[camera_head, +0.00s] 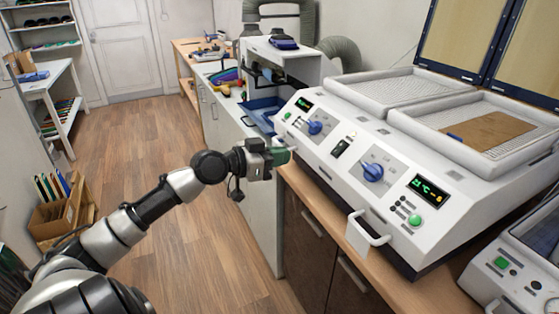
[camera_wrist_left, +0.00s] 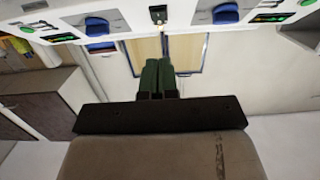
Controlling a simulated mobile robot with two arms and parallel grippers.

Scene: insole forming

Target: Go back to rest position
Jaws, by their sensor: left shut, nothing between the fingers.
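My left gripper (camera_head: 283,156) is in front of the left part of the white forming machine (camera_head: 340,165) in the head view. In the left wrist view its two green fingers (camera_wrist_left: 157,78) are together, with nothing between them. The machine's front panel has blue knobs (camera_head: 373,172), a black switch (camera_head: 341,147) and a lit display (camera_head: 427,190). The panel also shows along the top of the left wrist view (camera_wrist_left: 190,18). Whether the fingertips touch the machine is unclear. My right gripper is in neither view.
A brown sheet (camera_head: 488,133) lies on the machine's right mesh bed. A white handle (camera_head: 368,232) sticks out at the front. Another machine (camera_head: 515,270) stands at the right edge. A wooden crate (camera_head: 62,208) is on the floor at left. The wooden floor (camera_head: 150,130) between is clear.

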